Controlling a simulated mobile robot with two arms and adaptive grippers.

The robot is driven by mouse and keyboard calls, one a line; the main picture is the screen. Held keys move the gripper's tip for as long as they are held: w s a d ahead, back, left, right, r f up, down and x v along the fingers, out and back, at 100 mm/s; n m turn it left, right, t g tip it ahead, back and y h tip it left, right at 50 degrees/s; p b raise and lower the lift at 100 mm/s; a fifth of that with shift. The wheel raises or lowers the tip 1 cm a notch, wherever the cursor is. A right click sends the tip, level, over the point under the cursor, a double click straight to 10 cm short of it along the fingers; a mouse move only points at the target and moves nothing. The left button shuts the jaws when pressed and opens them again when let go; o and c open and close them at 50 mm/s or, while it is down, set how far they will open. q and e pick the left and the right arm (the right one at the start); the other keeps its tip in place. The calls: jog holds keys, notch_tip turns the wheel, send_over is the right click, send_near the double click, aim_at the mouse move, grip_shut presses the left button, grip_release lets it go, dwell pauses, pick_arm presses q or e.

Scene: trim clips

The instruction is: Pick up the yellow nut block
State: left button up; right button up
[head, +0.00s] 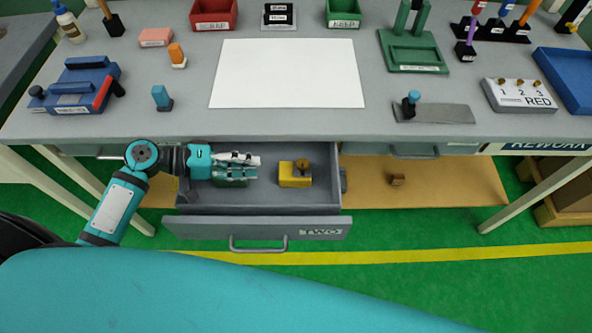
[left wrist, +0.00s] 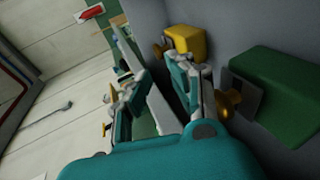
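The yellow nut block (head: 288,181) sits in the open drawer marked TWO (head: 255,228), with a brass-brown nut on its right part. The left wrist view also shows the yellow block (left wrist: 190,42) ahead, beyond the fingertips. My left gripper (head: 257,165) reaches into the drawer from the left, its fingertips short of the yellow block with a gap between. In the left wrist view my left gripper (left wrist: 160,75) has its fingers apart with nothing held between them. A green block (head: 232,182) lies under the gripper, partly hidden by it. My right gripper is not in view.
The drawer walls enclose the gripper and both blocks. The tabletop (head: 200,122) overhangs the drawer's back, with a white sheet (head: 287,73), a blue fixture (head: 75,88) and a green stand (head: 412,50) on it.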

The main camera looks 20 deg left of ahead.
aim_at(296, 165)
pick_arm(q)
jog(key=x, duration=0.4)
jog(key=shift+w+d+p, duration=0.2)
jog(key=shift+d+p, duration=0.1)
jog(key=shift+d, duration=0.05)
jog(key=shift+w+d+f, duration=0.1)
jog(key=shift+w+d, duration=0.05)
jog(key=shift+d, duration=0.15)
jog(key=x, duration=0.2)
jog(key=p+x, duration=0.1)
jog(key=x, duration=0.1)
jog(key=shift+w+d+p, duration=0.15)
jog(key=shift+w+p, duration=0.15)
jog(key=shift+w, duration=0.1)
jog(key=shift+d+f, duration=0.15)
jog(key=shift+d, duration=0.05)
grip_shut()
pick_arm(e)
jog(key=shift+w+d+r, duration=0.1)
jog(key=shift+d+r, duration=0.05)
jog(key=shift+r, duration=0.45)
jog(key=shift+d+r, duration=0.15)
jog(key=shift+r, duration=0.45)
